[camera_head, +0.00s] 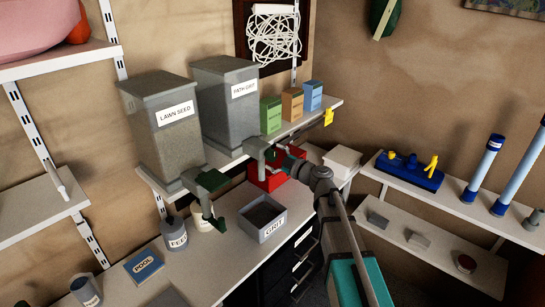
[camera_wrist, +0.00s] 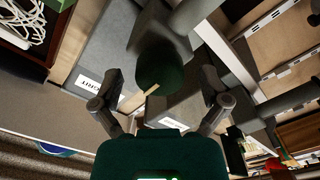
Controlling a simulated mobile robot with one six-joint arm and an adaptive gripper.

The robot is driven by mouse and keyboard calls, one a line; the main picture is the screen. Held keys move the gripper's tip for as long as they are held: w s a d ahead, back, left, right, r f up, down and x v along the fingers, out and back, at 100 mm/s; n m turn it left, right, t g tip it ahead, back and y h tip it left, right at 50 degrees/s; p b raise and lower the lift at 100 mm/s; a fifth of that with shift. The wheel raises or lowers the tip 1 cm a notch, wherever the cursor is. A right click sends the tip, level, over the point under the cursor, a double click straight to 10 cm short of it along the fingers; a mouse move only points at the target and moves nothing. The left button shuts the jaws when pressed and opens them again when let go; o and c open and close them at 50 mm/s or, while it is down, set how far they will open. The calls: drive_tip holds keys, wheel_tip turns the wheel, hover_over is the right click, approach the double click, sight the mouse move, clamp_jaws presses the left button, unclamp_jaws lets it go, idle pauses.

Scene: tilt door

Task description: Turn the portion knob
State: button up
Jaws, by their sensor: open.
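Two grey hoppers stand on a shelf in the head view, one labelled LAWN SEED (camera_head: 160,135) and one labelled PATH GRIT (camera_head: 225,110). My gripper (camera_head: 279,158) is at the spout below the PATH GRIT hopper, where its dark green knob is mostly hidden. In the wrist view, a round dark green knob (camera_wrist: 160,62) with a pale pointer mark lies between the spread fingers of my gripper (camera_wrist: 162,82). The fingers are open on either side of it; I cannot tell whether they touch it. The LAWN SEED spout has a green part (camera_head: 212,180).
A grey GRIT tray (camera_head: 275,235) stands on the counter below the spouts. A red container (camera_head: 268,178) is close behind my gripper. Green, orange and blue boxes (camera_head: 291,104) line the shelf. A FEED tin (camera_head: 175,236) stands at the left.

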drive_tip(key=shift+w+a, duration=0.3)
drive_tip(key=shift+a, duration=0.05)
drive_tip(key=c, duration=1.1)
